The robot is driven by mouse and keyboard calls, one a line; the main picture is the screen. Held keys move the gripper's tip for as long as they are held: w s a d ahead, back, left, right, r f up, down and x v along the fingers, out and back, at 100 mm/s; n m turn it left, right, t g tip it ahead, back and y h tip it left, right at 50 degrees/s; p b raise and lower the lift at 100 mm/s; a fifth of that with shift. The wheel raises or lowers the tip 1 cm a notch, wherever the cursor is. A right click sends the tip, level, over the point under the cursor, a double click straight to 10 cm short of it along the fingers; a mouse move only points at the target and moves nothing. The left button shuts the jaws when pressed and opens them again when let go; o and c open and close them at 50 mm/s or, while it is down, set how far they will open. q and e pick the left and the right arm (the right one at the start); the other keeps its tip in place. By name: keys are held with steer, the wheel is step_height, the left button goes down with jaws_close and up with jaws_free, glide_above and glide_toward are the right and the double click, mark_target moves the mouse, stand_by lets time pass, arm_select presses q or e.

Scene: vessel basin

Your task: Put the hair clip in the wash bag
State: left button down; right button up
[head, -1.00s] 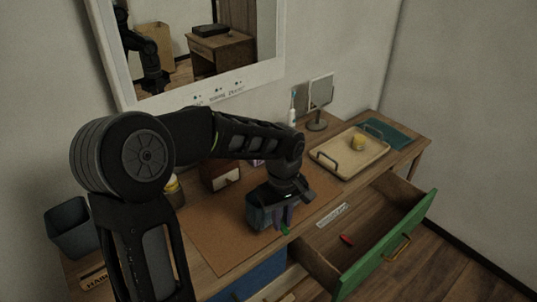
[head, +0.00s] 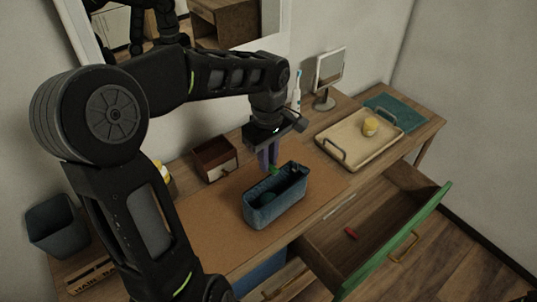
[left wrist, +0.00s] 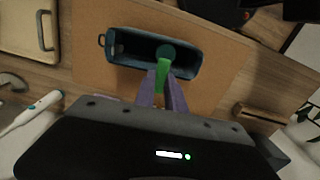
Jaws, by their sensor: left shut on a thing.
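The wash bag (head: 262,217) is a dark blue open-topped pouch standing on the brown mat. It also shows in the left wrist view (left wrist: 122,61), with a dark green round thing inside. My left gripper (head: 269,163), with purple fingers, is above the bag's back edge and points down. It is shut on a slim bright green piece, which looks like the hair clip (left wrist: 161,76). In the left wrist view the clip's far end overlaps the bag opening and the round thing; its exact height above the bag is hard to tell. My right gripper is not in view.
A small brown box (head: 215,160) stands left of the bag. The open drawer (head: 385,218) holds a small red item (head: 351,233).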

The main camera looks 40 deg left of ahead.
arm_select(q)
steer(key=shift+w+a+f, duration=0.1)
steer(key=shift+w+f, duration=0.05)
steer(key=shift+f, duration=0.2)
steer(key=shift+f+b, duration=2.05)
steer(key=shift+f, duration=0.7)
steer(key=c, duration=1.3)
jaws_free()
step_height(320, 180, up, 8)
steer(key=shift+f+b, duration=0.1)
steer(key=shift+b, duration=0.4)
